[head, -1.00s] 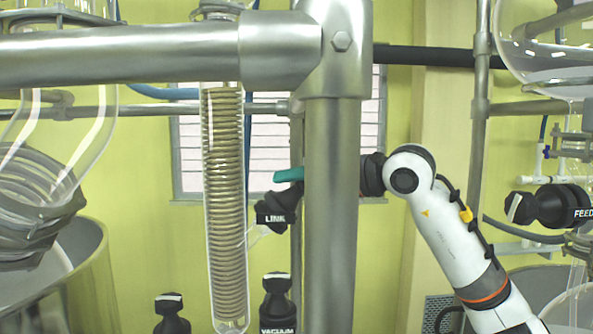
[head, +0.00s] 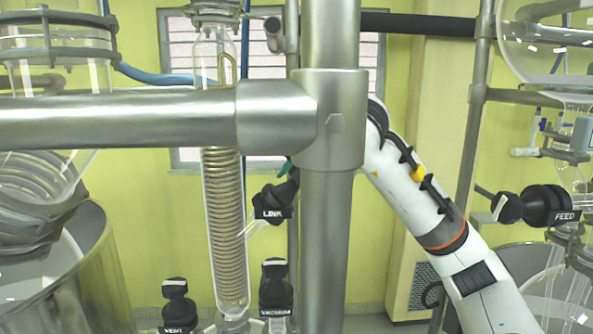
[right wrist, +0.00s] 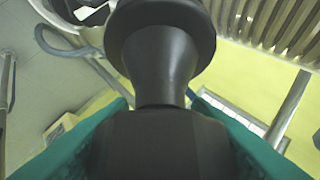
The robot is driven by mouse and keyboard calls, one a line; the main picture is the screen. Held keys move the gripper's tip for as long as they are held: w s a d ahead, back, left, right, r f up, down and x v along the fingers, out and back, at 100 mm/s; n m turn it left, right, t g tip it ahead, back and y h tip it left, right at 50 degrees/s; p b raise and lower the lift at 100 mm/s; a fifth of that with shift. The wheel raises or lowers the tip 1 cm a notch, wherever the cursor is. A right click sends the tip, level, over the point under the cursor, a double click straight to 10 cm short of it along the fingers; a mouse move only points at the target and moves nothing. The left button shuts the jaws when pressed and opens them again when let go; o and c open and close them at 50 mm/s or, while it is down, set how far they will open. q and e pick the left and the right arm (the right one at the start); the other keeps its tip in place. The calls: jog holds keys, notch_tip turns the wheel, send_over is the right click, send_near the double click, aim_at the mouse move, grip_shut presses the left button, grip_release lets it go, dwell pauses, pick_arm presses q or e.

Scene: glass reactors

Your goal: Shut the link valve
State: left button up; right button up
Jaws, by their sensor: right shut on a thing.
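Most of the grip is hidden in the head view. My left gripper is not in view.
The metal post (head: 328,240) and horizontal pipe (head: 120,120) stand in front of my right arm. The vacuum valve (head: 275,285) and vent valve (head: 178,303) are below. The feed valve (head: 540,205) is at the right, and a steel vessel (head: 95,270) at the left.

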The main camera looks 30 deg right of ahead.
jog(key=shift+r+m+g, duration=0.1)
jog(key=shift+m+g, duration=0.2)
jog(key=shift+m, duration=0.2)
jog(key=shift+p, duration=0.3)
jog(key=o, duration=1)
jog(key=shift+f, duration=0.2)
jog(key=shift+s, duration=0.1)
jog(key=shift+s+r, duration=0.15)
jog(key=shift+r, duration=0.1)
jog(key=b+v, duration=0.1)
jog(key=v, duration=0.1)
jog(key=shift+s+r, duration=0.2)
jog(key=shift+s, duration=0.05)
jog(key=s+a+b, duration=0.1)
jog(key=s+b, duration=0.1)
jog(key=s, duration=0.9)
jog(key=shift+s+b, duration=0.35)
